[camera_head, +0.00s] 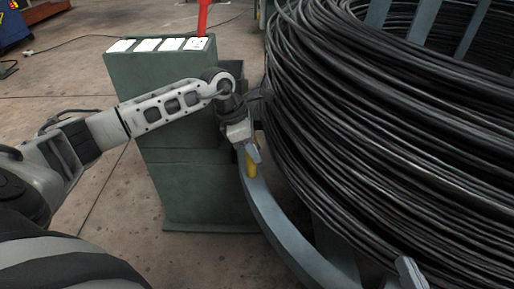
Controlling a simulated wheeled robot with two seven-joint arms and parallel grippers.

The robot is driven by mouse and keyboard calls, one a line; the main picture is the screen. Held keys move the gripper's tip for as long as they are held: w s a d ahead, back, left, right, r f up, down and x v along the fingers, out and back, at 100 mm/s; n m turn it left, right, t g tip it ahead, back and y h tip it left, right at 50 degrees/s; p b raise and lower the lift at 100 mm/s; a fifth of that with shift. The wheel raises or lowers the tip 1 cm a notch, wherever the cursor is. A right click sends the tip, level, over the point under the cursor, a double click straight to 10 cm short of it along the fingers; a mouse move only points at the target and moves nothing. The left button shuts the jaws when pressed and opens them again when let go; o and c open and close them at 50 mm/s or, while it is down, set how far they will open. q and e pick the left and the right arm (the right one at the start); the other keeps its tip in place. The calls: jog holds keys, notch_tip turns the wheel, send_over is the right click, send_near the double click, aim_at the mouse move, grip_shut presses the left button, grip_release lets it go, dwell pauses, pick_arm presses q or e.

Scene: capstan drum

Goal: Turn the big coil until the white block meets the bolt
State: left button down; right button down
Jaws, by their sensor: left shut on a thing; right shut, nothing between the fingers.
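The big coil (370,130) of dark wire fills the right side of the view, on a drum with blue-grey posts and a curved blue-grey rim (275,218). My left arm reaches in from the left. My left gripper (251,153) is down at the rim's upper end, beside the coil, shut on a part there. A yellow piece (252,168) shows just below its fingertips; whether it is held is unclear. I cannot make out the white block or the bolt for certain.
A green cabinet (185,150) with white panels on top and a red upright piece (203,17) stands behind my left arm, close to the coil. A pale grey piece (411,273), unidentified, is at the lower right. Concrete floor (75,75) is open at the left.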

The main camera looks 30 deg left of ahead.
pick_arm(q)
jog(key=shift+w+a+r+n+t, duration=0.2)
jog(key=shift+w+a, duration=0.25)
jog(key=shift+a, duration=0.15)
jog(key=shift+w+a+r+n+t, duration=0.1)
jog(key=shift+w+a+r, duration=0.05)
jog(key=shift+w+a, duration=0.35)
pick_arm(e)
jog(key=shift+w, duration=0.1)
pick_arm(q)
jog(key=c, duration=1.1)
grip_release()
jog(key=shift+f, duration=0.15)
jog(key=shift+s, duration=0.1)
pick_arm(e)
jog(key=shift+w, duration=0.15)
pick_arm(q)
jog(key=shift+d+f, duration=0.1)
pick_arm(e)
jog(key=shift+r, duration=0.1)
pick_arm(q)
jog(key=shift+s, duration=0.1)
